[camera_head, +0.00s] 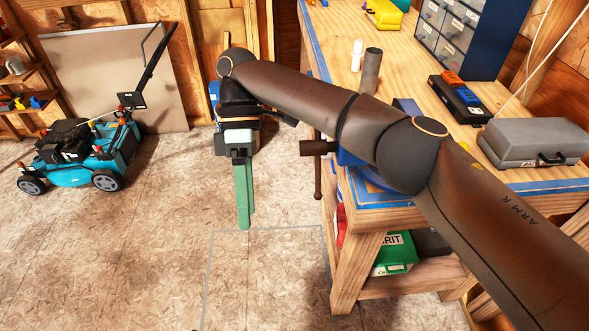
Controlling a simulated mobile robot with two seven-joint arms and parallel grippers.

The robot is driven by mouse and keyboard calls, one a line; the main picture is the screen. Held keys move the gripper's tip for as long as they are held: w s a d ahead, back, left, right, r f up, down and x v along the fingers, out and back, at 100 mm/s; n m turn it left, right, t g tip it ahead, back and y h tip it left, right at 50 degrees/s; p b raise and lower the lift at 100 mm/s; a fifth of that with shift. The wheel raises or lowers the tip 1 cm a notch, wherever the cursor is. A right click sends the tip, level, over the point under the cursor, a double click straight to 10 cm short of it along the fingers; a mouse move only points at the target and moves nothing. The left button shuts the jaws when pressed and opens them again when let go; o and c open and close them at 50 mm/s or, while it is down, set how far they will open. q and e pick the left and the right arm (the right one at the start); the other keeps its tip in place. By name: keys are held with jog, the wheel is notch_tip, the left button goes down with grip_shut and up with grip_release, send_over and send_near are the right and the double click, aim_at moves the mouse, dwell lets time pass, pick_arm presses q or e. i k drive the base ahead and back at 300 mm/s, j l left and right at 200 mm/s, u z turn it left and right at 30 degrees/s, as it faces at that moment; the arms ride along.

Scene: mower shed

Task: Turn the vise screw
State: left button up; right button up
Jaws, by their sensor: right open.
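The blue vise (352,158) is mounted at the left front corner of the workbench. My right arm crosses in front of it and hides much of it. Its brown screw (312,148) sticks out to the left past the bench edge. The screw's thin handle bar (318,182) hangs roughly upright. My right gripper (244,225) has green fingers pointing down, is open and holds nothing. It appears to the left of the screw and handle, apart from them in the picture. My left gripper is not in view.
The workbench (500,115) carries a grey pipe (371,70), a grey case (532,143), a black-and-orange case (456,98) and a drawer cabinet (447,30). A green box (395,253) sits on the lower shelf. A teal mower (83,155) stands left. The floor between is clear.

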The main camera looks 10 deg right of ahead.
aim_at(310, 148)
jog(key=k+j, duration=0.35)
jog(key=k, duration=0.15)
jog(key=k+j, duration=0.3)
jog(key=k, duration=0.15)
